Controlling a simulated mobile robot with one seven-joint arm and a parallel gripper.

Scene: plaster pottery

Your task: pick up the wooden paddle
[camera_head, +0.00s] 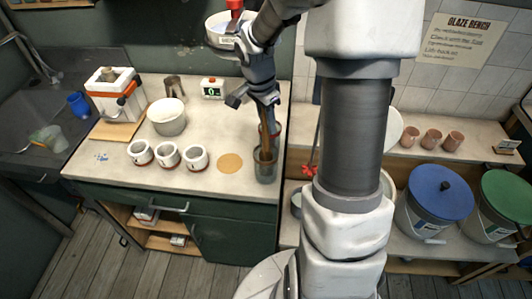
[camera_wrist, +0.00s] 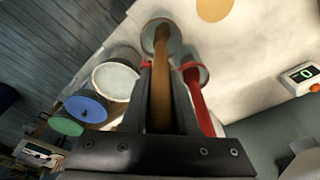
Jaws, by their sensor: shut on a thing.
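The wooden paddle (camera_head: 266,128) stands nearly upright, its lower end in a clear jar (camera_head: 265,171) near the bench's front right corner. My gripper (camera_head: 262,100) is above the jar, shut on the upper part of the paddle. In the wrist view the brown paddle (camera_wrist: 162,75) runs between the two dark fingers of my gripper (camera_wrist: 163,85) down into the jar (camera_wrist: 157,24). The gripped end is partly hidden by the fingers.
A second jar with a red-handled tool (camera_wrist: 199,100) stands close beside the paddle's jar. Three white cups (camera_head: 168,156), a round tan disc (camera_head: 230,163), a bowl (camera_head: 167,117) and a small scale display (camera_head: 212,88) are on the bench. Lidded buckets (camera_head: 433,195) stand at right.

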